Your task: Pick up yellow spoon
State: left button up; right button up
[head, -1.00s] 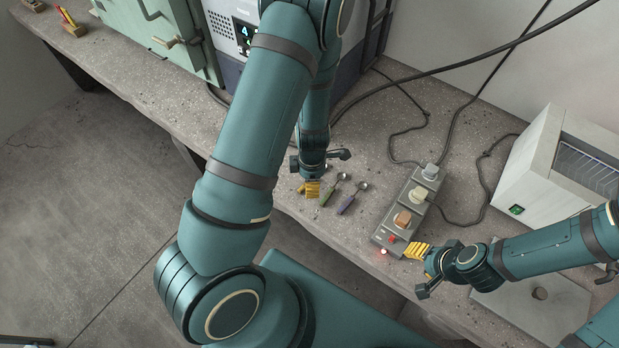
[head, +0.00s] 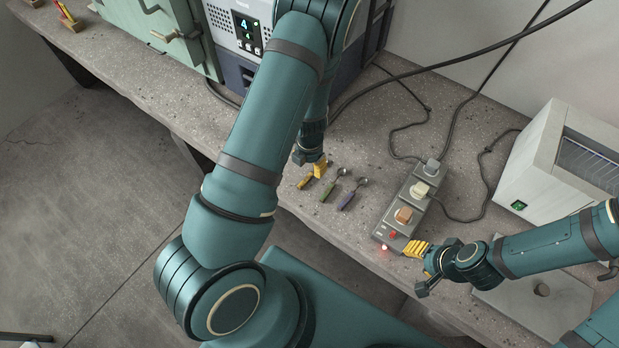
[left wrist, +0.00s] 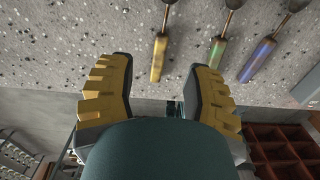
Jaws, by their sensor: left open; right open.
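The yellow spoon (left wrist: 159,57) lies on the bench with its handle toward me in the left wrist view. Its bowl is cut off at the top edge. My left gripper (left wrist: 162,80) is open and empty, with the handle between its two yellow-padded fingers in the picture and no visible contact. In the head view the spoon's handle (head: 304,183) shows just beside my left gripper (head: 319,170), which hides the rest. My right gripper (head: 419,250) is open near the front edge of the bench, by the power strip.
A green-handled spoon (head: 327,193) and a purple-handled spoon (head: 350,198) lie close to the right of the yellow one. A grey power strip (head: 384,235) with plugs and cables lies further right. A white box-shaped device (head: 530,170) stands at the right.

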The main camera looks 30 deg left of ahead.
aim_at(310, 176)
pick_arm(q)
notch_tip(310, 176, down, 6)
jog(key=shift+r+b, duration=0.15)
jog(key=shift+b, duration=0.6)
pick_arm(e)
jog(key=shift+s+f, duration=0.25)
jog(key=shift+f, duration=0.55)
pick_arm(q)
grip_shut()
